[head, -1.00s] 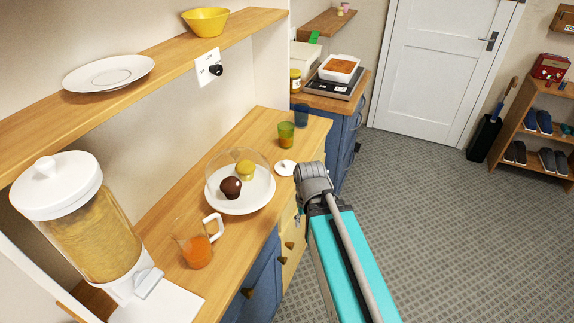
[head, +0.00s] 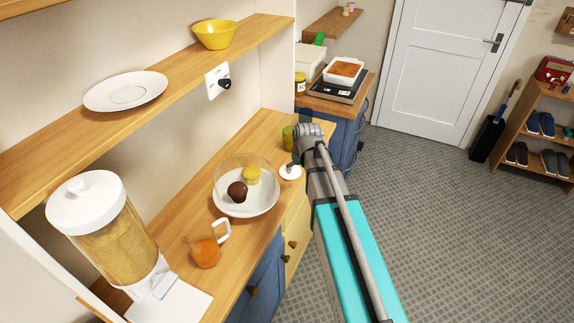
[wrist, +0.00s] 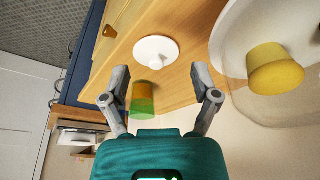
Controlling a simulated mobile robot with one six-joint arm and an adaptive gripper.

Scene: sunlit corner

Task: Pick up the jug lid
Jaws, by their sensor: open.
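The jug lid is a white disc with a small knob (head: 290,172) lying on the wooden counter, near its front edge. In the wrist view the lid (wrist: 155,48) lies just beyond and between my fingertips, knob facing me. My gripper (wrist: 160,69) is open and empty, pointing down toward the lid without visible contact. In the head view my wrist is above and right of the lid, and the fingers are mostly hidden. The glass jug (head: 205,252) with orange liquid and a white handle stands open on the counter, nearer the dispenser.
A green-and-amber glass (head: 287,138) stands close behind the lid; it shows in the wrist view (wrist: 142,98) near my left finger. A white plate (head: 262,202) with two muffins under a clear dome is left of the lid. A cereal dispenser (head: 120,245) stands at the near end.

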